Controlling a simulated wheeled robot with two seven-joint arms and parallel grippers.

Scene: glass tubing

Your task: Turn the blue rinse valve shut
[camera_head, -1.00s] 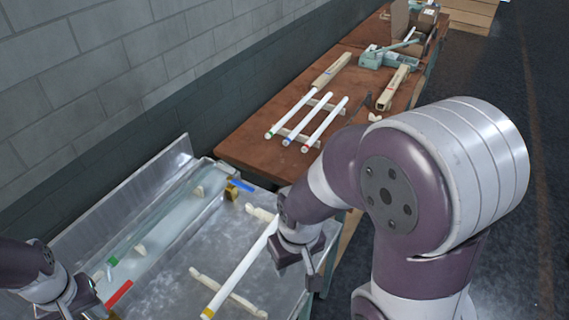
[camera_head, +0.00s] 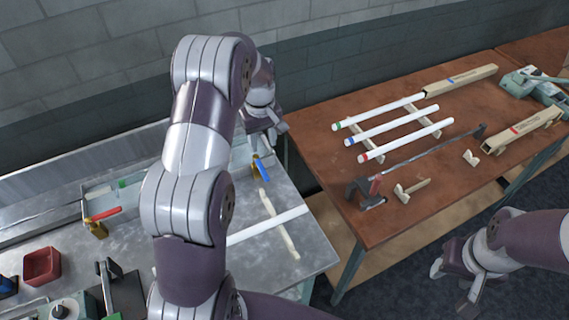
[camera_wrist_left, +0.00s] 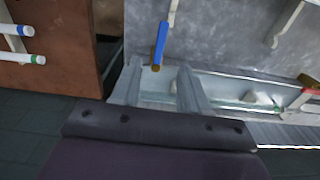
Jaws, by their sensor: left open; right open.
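The blue rinse valve has a brass body (camera_head: 255,166) and a blue lever (camera_head: 262,170), at the end of the trough on the metal bench. In the left wrist view the lever (camera_wrist_left: 161,42) points up, away from the trough, with the brass body at its lower end. My left gripper (camera_head: 268,134) is just behind the valve in the head view. Its fingers (camera_wrist_left: 158,90) are open in the wrist view, with the valve just beyond their tips and nothing between them. My right gripper (camera_head: 456,284) is open at the lower right, away from the benches.
A red-handled valve (camera_head: 97,224) is at the trough's left end. A white tube (camera_head: 265,226) lies on wooden supports on the metal bench, partly hidden by my left arm. The brown table (camera_head: 325,180) holds several white tubes with coloured ends. A red bin (camera_head: 41,266) stands front left.

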